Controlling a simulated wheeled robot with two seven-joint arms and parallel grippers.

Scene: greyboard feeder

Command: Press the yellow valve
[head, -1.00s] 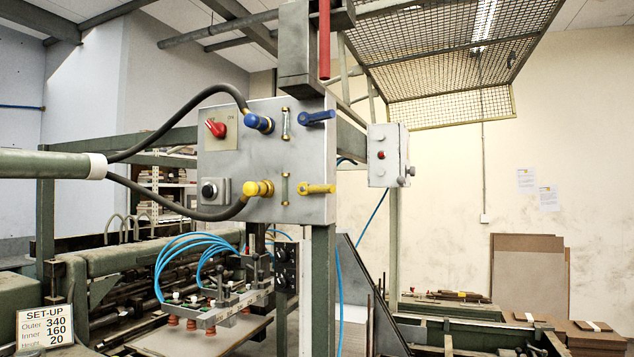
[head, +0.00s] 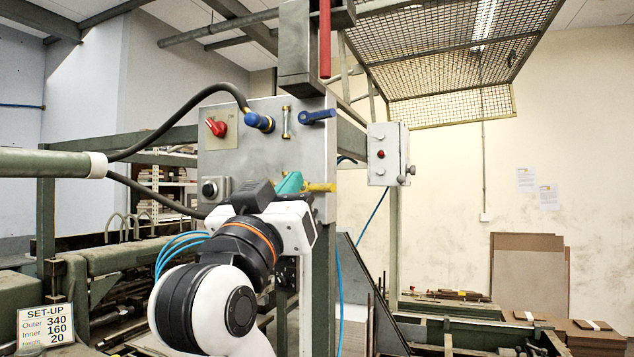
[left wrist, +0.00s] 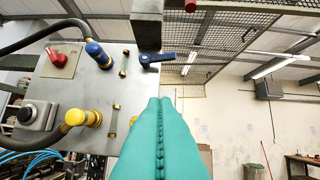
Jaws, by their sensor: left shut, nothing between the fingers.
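The yellow valve (head: 322,187) is a small lever on the lower right of the grey metal panel (head: 270,160). In the head view its right end shows, and my left gripper hides the rest. My left gripper (head: 290,183) has teal fingers, shut together with nothing between them. They overlap the valve in the picture; whether they touch it I cannot tell. In the left wrist view the shut fingers (left wrist: 160,103) point up and cover most of the valve, with only a bit of yellow (left wrist: 133,120) beside them. My right gripper is not in view.
A blue valve (head: 318,116) and a red switch (head: 215,127) sit higher on the panel. A black knob (head: 209,189) is lower left. A yellow hose fitting (left wrist: 92,118) is left of my fingers. A grey box (head: 383,155) hangs right of the panel.

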